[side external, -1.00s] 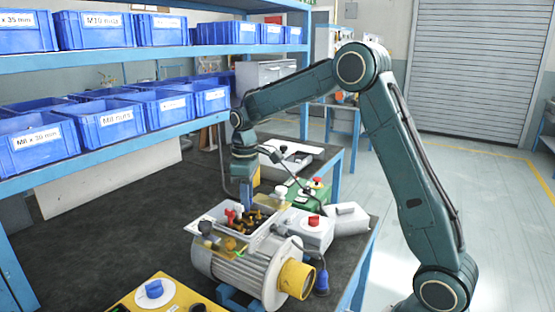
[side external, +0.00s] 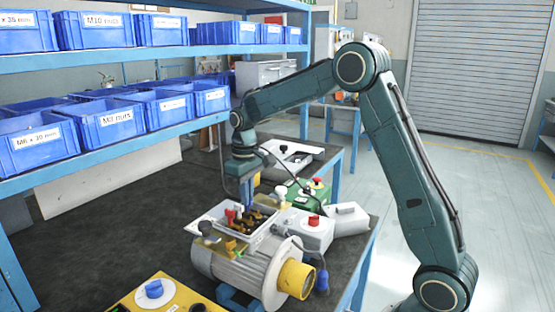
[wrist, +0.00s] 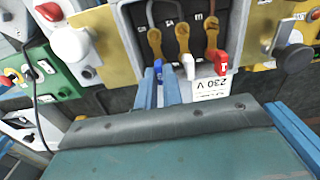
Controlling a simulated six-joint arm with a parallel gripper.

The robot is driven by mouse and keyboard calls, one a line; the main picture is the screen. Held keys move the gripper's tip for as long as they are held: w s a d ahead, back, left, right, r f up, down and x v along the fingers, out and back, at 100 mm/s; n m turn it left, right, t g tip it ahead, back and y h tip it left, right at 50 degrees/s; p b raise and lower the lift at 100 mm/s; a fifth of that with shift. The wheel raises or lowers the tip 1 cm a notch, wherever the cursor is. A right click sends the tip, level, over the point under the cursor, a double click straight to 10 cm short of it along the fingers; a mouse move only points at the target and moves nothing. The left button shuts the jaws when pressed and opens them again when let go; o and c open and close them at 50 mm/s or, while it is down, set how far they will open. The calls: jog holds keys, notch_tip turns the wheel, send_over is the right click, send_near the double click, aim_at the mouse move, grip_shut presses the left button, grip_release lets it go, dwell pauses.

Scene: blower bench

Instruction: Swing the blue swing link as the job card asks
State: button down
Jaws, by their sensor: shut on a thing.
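The blue swing link (wrist: 158,74) shows its blue tip between the jaws in the wrist view. My gripper (wrist: 166,88) is shut on it at the edge of the terminal box. Beside it are the white link (wrist: 188,67) and the red link (wrist: 221,62), each with a brass lug. In the side view my gripper (side external: 247,196) reaches down into the open terminal box (side external: 214,214) on top of the grey motor (side external: 235,268); the blue link is hidden there. A white card (wrist: 211,88) reading 230 V, upside down, is on the box.
A grey box with a red button (side external: 313,222) and a green box (side external: 303,192) stand right of and behind the terminal box. A yellow panel with a blue knob (side external: 154,289) is in front. Blue bins (side external: 110,120) fill shelves at left. The dark bench (side external: 110,220) is clear at left.

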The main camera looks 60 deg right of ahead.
dwell(0.4)
jog(key=c, duration=1.5)
grip_release()
jog(key=shift+c, duration=0.2)
jog(key=shift+r, duration=0.1)
notch_tip(320, 180, up, 14)
